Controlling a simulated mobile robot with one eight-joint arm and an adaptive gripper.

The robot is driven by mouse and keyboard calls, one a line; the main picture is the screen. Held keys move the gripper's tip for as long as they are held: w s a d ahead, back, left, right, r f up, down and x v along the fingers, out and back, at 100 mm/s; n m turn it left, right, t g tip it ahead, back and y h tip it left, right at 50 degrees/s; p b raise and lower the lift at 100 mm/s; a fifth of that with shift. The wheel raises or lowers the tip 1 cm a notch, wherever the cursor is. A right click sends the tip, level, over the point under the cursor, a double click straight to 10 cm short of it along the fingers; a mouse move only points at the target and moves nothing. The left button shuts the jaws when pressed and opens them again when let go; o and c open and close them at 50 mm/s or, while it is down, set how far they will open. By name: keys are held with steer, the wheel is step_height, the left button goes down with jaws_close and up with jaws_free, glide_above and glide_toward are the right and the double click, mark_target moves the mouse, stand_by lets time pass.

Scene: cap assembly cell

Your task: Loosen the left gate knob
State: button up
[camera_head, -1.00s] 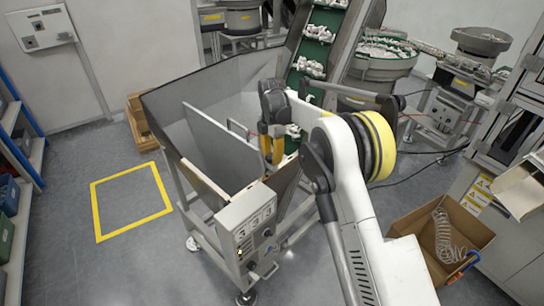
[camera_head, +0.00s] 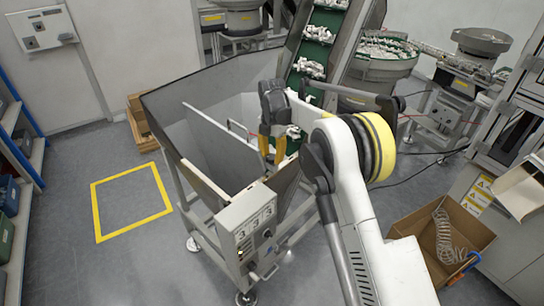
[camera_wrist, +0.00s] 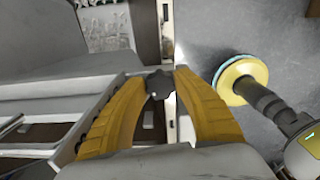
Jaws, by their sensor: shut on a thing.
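A small dark, lobed knob (camera_wrist: 157,84) sits between my fingertips in the wrist view, beside a pale metal edge strip. My gripper (camera_wrist: 164,78) has two yellow fingers, one on each side of the knob, shut on it.
The open hopper (camera_head: 180,95) has an upright grey panel (camera_head: 212,140) to the left of my gripper. A control box (camera_head: 248,225) is at its front. A green conveyor (camera_head: 316,50) rises behind. A cardboard box (camera_head: 405,222) stands at right. Floor at left is clear.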

steer(key=o, duration=1.2)
